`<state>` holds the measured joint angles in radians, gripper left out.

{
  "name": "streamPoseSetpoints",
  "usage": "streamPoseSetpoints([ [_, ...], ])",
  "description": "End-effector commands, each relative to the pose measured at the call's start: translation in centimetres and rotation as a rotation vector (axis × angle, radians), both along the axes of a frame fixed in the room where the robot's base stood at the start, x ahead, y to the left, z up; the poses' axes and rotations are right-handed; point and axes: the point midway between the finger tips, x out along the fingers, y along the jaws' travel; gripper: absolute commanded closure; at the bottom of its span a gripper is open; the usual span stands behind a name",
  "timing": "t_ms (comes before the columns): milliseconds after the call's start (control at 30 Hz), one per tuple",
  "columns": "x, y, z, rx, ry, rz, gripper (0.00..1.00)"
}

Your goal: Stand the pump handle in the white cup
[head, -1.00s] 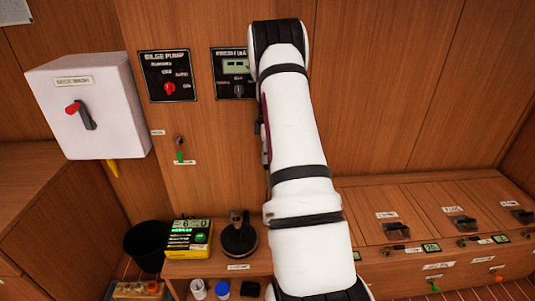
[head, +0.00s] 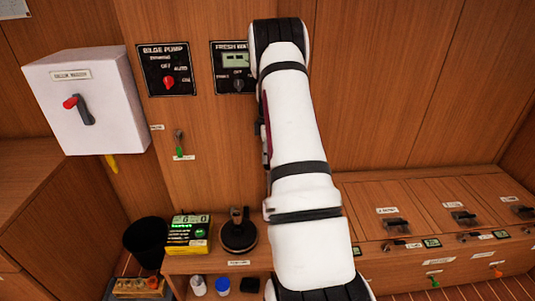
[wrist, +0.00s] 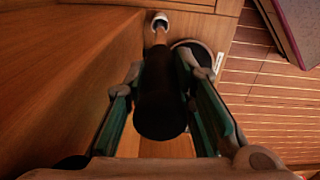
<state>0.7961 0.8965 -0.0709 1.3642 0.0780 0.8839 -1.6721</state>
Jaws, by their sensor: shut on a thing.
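In the wrist view my gripper (wrist: 160,95) is shut on the pump handle (wrist: 160,105) by its thick black grip. The handle's thinner shaft points away from me towards the top of the picture. At its far end is a small white-rimmed round thing that looks like the white cup (wrist: 161,16). I cannot tell whether the shaft's tip is inside it, above it or only in line with it. In the head view my arm hides the gripper and the handle. A small white container (head: 198,286) stands there at the lower left of the shelf.
A dark round thing with a pale rim (wrist: 196,47) lies close right of the shaft. Wooden cabinet walls enclose the left.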

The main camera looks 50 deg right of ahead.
Motion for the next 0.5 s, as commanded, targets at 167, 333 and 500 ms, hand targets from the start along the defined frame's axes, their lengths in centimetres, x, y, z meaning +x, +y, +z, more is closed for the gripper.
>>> streamPoseSetpoints([
  [167,0.01,-0.02,-0.17,-0.001,-0.001,0.0,1.0],
  [333,0.01,-0.03,-0.15,-0.001,-0.001,0.0,0.65],
  [500,0.01,-0.03,-0.15,-0.001,-0.001,0.0,0.53],
])
